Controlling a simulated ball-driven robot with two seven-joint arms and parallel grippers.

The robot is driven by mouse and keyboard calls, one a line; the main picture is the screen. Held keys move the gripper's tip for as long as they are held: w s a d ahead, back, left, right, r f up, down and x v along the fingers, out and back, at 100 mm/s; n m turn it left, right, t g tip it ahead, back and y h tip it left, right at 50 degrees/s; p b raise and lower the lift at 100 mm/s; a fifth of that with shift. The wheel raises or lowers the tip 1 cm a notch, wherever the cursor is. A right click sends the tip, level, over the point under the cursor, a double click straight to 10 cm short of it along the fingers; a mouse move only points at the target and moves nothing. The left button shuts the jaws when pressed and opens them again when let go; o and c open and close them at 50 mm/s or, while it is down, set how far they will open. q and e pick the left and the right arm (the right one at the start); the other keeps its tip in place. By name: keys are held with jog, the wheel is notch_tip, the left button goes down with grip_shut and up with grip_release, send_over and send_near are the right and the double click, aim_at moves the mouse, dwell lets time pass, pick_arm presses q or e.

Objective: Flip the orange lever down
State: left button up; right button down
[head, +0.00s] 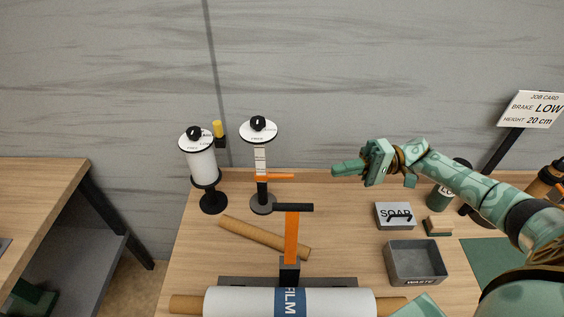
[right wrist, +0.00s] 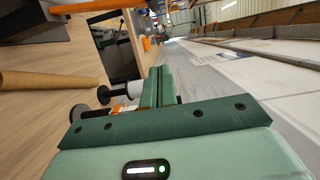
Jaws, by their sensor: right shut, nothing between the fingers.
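An upright orange lever (head: 291,237) with a black crossbar on top rises from a black base behind the film roll (head: 245,303). A second orange piece, a flat arm (head: 274,177), sticks out to the right from the scaled post (head: 261,160). Which of the two is the lever meant, I cannot tell. My right gripper (head: 338,170) is shut and empty, pointing left above the table's back edge, to the right of the flat orange arm and apart from both. Its closed fingers also show in the right wrist view (right wrist: 157,86). My left gripper is not in view.
A white cylinder on a black stand (head: 202,166) is at the back left. A cardboard tube (head: 265,238) lies in front of the post. A soap box (head: 395,215), grey bin (head: 415,262) and brush (head: 437,227) are at right. A job card (head: 532,108) reads brake LOW, height 20 cm.

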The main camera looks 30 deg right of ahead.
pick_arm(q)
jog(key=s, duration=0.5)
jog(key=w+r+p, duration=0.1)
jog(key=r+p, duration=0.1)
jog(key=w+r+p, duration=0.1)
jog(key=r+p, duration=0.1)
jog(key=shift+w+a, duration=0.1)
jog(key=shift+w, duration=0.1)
pick_arm(e)
jog(key=s+a, duration=0.2)
jog(key=a, duration=0.9)
jog(key=shift+s+a, duration=0.3)
jog(key=shift+a, duration=0.05)
jog(key=shift+r, duration=0.1)
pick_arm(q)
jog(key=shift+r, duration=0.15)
